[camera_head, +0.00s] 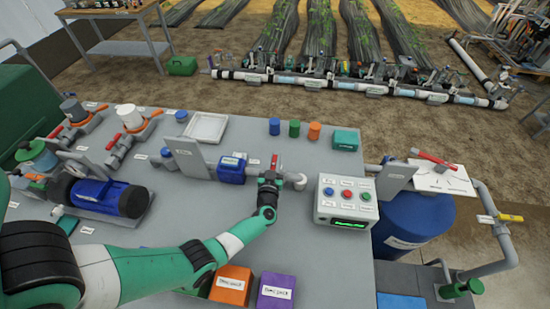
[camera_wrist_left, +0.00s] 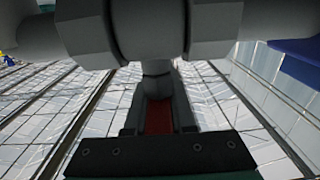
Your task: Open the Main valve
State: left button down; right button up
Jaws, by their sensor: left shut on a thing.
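A grey pipe runs across the bench, and a small valve with a red handle (camera_head: 275,161) sits on it just right of a blue inline unit (camera_head: 231,169). The handle points up and away from me. My left gripper (camera_head: 270,181) is at this valve, shut on its red handle. In the left wrist view, a strip of the red handle (camera_wrist_left: 159,117) shows between the dark fingers, below the large grey valve body (camera_wrist_left: 150,32). The gripper hides part of the valve in the head view. I cannot read its label. My right gripper is not in view.
A control box (camera_head: 346,201) with several coloured buttons stands right of the valve. A blue motor pump (camera_head: 105,196) is at the left. Orange (camera_head: 231,286) and purple (camera_head: 275,291) boxes lie near my forearm. Another long red handle (camera_head: 437,160) is at the right, above a blue tank (camera_head: 412,222).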

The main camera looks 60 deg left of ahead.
pick_arm(q)
jog(key=shift+n+g+y, duration=0.5)
jog(key=shift+n+g, duration=0.1)
jog(key=shift+g, duration=0.2)
jog(key=shift+s+a+f+n+g+y+b, duration=0.15)
jog(key=shift+n+g+y+b, duration=0.15)
jog(key=shift+g, duration=0.2)
jog(key=shift+s+n+g+y+b, duration=0.1)
jog(key=shift+n+g+y+b, duration=0.15)
jog(key=shift+n+g, duration=0.2)
jog(key=shift+s+a+n+g+y+b, duration=0.15)
jog(key=shift+s+n+g+b, duration=0.1)
jog(key=shift+n+g+b, duration=0.75)
jog(key=shift+s+d+n+g+y+b, duration=0.15)
jog(key=shift+n+g+b, duration=0.4)
jog(key=shift+g+b, duration=0.8)
jog(key=shift+s+a+n+g+y+b, duration=0.15)
jog(key=shift+s+n+g+b, duration=0.15)
jog(key=shift+n+g+b, duration=0.85)
jog(key=shift+m+g, duration=0.25)
jog(key=shift+m, duration=0.1)
jog(key=c, duration=0.8)
grip_release()
jog(key=shift+o, duration=0.2)
